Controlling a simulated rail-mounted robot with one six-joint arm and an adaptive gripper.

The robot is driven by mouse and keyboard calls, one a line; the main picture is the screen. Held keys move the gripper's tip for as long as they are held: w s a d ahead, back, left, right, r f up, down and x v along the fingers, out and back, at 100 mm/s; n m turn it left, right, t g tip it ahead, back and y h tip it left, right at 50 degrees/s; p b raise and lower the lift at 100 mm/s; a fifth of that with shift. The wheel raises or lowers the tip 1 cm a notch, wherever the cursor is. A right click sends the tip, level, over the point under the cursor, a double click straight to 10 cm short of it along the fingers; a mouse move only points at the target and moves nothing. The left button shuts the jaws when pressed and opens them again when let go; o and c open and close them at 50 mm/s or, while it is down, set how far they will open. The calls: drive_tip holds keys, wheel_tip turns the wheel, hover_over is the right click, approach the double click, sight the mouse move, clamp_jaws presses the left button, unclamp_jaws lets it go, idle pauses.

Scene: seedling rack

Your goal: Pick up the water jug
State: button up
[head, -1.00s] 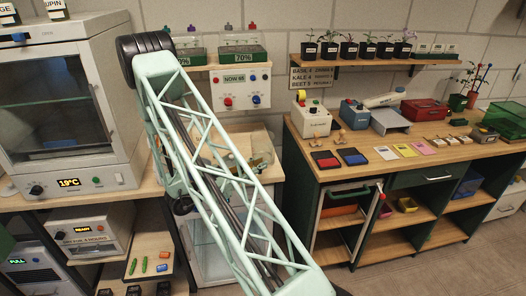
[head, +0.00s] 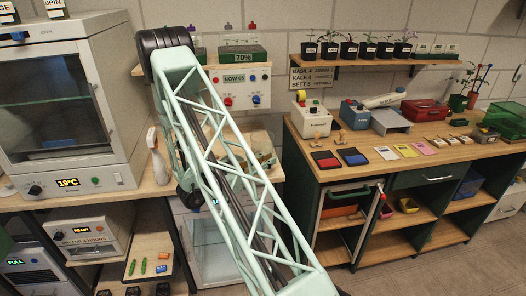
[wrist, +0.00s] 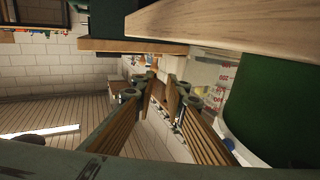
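A clear vessel with red scale marks, likely the water jug (wrist: 226,72), shows in part at the right of the wrist view, beside a large dark green and white shape. Its full outline is cut off. My gripper (wrist: 164,86) is in the middle of the wrist view with its two wood-toned fingers apart and nothing visible between them. The vessel is to the right of the fingers, apart from them as far as I can tell. In the head view a small clear vessel (head: 265,158) stands on the bench, partly behind my arm; my gripper is hidden there.
A wooden board edge (wrist: 230,22) lies close above the gripper in the wrist view. In the head view a white spray bottle (head: 156,155) stands between the oven (head: 70,100) and my arm. A control panel (head: 240,88) is on the wall behind.

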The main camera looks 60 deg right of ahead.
drive_tip(key=shift+c, duration=0.7)
clamp_jaws()
drive_tip(key=shift+r, duration=0.3)
wheel_tip(320, 180, up, 9)
drive_tip(key=p, duration=0.1)
drive_tip(key=shift+p, duration=0.4)
idle(0.6)
drive_tip(key=shift+r, duration=0.2)
drive_tip(key=shift+r, duration=0.1)
idle(0.7)
